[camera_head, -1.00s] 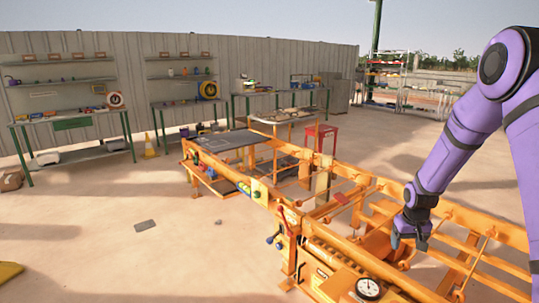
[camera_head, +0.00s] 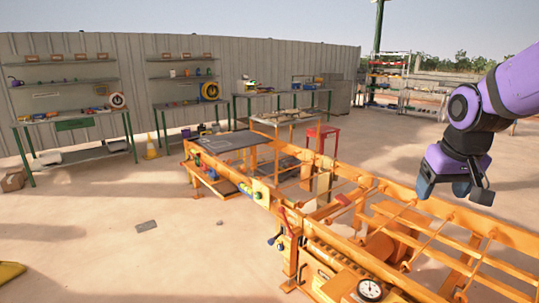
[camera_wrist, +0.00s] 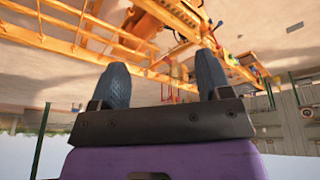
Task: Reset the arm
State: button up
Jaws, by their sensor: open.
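My gripper (camera_head: 445,187) is at the right of the head view, on my purple arm, in the air above the orange block press (camera_head: 440,228). It touches nothing that I can see. In the wrist view its two dark blue fingers stand well apart with nothing between them, so my gripper (camera_wrist: 163,85) is open and empty. The wrist view is upside down, with the orange frame of the press (camera_wrist: 75,35) at its top.
A round dial gauge (camera_head: 369,289) and a red lever (camera_head: 284,219) are on the press. A red stool (camera_head: 322,133) stands behind it. Workbenches (camera_head: 70,118) line the grey fence.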

jog(key=s+a+r, duration=0.2)
jog(key=s, duration=0.6)
jog(key=s+a+r+t, duration=0.1)
jog(key=s+r, duration=0.2)
jog(key=s, duration=0.6)
jog(key=shift+a+n+t+y, duration=0.3)
jog(key=shift+a+y, duration=0.05)
jog(key=shift+y, duration=0.05)
jog(key=shift+s, duration=0.1)
